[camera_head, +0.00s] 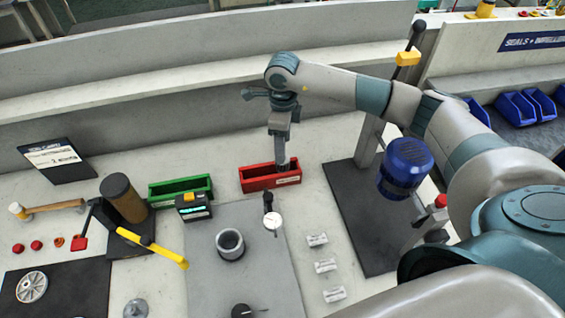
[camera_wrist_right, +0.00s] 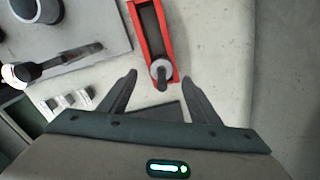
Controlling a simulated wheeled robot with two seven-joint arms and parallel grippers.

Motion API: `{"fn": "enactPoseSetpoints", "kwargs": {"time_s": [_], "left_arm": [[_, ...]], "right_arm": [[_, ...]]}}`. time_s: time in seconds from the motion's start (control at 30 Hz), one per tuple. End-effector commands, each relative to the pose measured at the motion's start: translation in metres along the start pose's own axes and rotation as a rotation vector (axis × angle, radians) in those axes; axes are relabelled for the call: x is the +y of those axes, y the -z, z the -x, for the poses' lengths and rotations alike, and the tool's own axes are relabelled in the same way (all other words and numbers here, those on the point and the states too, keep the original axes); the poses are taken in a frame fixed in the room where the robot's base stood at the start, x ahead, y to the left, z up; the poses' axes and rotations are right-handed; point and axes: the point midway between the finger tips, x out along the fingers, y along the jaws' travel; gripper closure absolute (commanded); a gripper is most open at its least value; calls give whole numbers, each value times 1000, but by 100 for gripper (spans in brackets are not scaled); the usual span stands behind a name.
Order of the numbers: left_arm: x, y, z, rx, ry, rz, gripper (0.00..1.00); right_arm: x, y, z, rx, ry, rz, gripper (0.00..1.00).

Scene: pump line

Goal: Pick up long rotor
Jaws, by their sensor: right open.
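The red tray (camera_head: 258,186) stands behind the grey mat in the head view. It also shows in the right wrist view (camera_wrist_right: 139,38), with a grey round part with a dark shaft (camera_wrist_right: 161,71) at its near end. This part looks like the rotor, but I cannot tell its length. My right gripper (camera_head: 283,163) points down at the right end of the tray. In the wrist view its open fingers (camera_wrist_right: 160,77) stand on either side of the part, with gaps. My left gripper is out of view.
A green tray (camera_head: 181,188) and a small box with a lit display (camera_head: 193,206) stand left of the red tray. A grey ring (camera_head: 230,244) and a dial gauge (camera_head: 272,221) are on the mat. A dark press stand (camera_head: 366,235) with a blue cylinder (camera_head: 405,165) stands at right.

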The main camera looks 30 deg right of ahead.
Motion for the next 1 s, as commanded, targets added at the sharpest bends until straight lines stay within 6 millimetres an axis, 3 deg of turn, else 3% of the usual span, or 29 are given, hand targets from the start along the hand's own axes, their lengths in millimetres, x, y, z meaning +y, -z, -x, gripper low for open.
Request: {"fn": "enactPoseSetpoints", "kwargs": {"time_s": [0.17, 0.6, 1.0], "left_arm": [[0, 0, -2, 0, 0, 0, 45], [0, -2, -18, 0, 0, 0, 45], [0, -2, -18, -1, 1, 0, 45]], "right_arm": [[0, 0, -5, 1, -1, 0, 43], [-2, -2, -51, 0, -1, 1, 43], [-3, -2, -52, 0, 0, 0, 43]]}}
